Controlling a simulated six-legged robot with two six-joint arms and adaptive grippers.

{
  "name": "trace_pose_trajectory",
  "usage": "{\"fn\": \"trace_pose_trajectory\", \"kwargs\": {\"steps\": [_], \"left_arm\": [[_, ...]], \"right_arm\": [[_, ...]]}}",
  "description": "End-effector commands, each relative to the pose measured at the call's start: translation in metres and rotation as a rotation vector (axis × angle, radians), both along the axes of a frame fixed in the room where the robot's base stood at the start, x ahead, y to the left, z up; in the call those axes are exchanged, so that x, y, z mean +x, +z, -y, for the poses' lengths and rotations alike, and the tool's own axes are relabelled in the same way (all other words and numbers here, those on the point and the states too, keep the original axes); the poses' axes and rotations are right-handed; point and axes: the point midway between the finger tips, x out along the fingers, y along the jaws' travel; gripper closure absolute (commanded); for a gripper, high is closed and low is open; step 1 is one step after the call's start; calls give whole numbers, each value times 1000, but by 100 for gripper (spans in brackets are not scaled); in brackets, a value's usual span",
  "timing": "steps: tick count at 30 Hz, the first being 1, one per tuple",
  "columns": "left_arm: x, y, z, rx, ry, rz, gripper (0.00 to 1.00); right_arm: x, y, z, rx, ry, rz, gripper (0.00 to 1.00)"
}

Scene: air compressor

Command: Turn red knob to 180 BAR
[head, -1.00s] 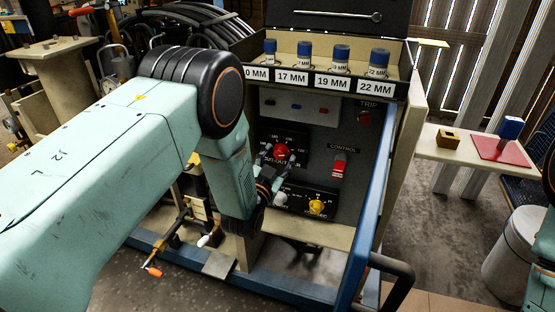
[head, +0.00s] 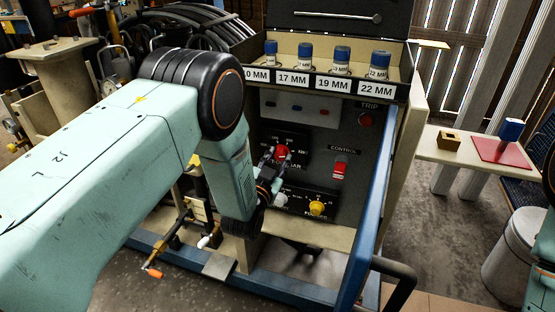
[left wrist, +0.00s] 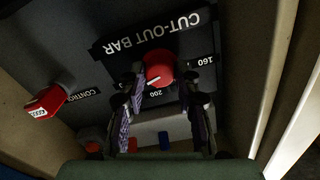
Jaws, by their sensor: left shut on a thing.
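The red knob (head: 282,152) sits on the dark cut-out bar dial of the compressor's control panel. In the left wrist view the red knob (left wrist: 159,66) shows upside down with the dial, between the two fingers of my left gripper (left wrist: 162,80). The gripper is shut on it. A white mark on the knob's face points to the lower left in that view, toward the side of the 200 label (left wrist: 156,93). The 160 label (left wrist: 205,61) is at the right. No 180 label can be read. In the head view my left gripper (head: 274,165) reaches the knob from the lower left.
A yellow knob (head: 316,208) and a white knob (head: 281,199) sit below. A red control switch (head: 340,168) and the trip button (head: 366,120) are to the right. A blue frame bar (head: 370,215) borders the panel. Labelled sockets stand on the shelf above.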

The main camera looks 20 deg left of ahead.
Motion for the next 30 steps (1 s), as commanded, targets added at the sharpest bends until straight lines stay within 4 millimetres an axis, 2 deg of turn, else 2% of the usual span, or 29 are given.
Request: {"fn": "trace_pose_trajectory", "kwargs": {"steps": [8,30], "left_arm": [[0,0,0,-151,0,-7,100],[0,0,0,-844,0,-31,100]], "right_arm": [[0,6,0,0,0,0,60],[0,28,0,0,0,0,60]]}}
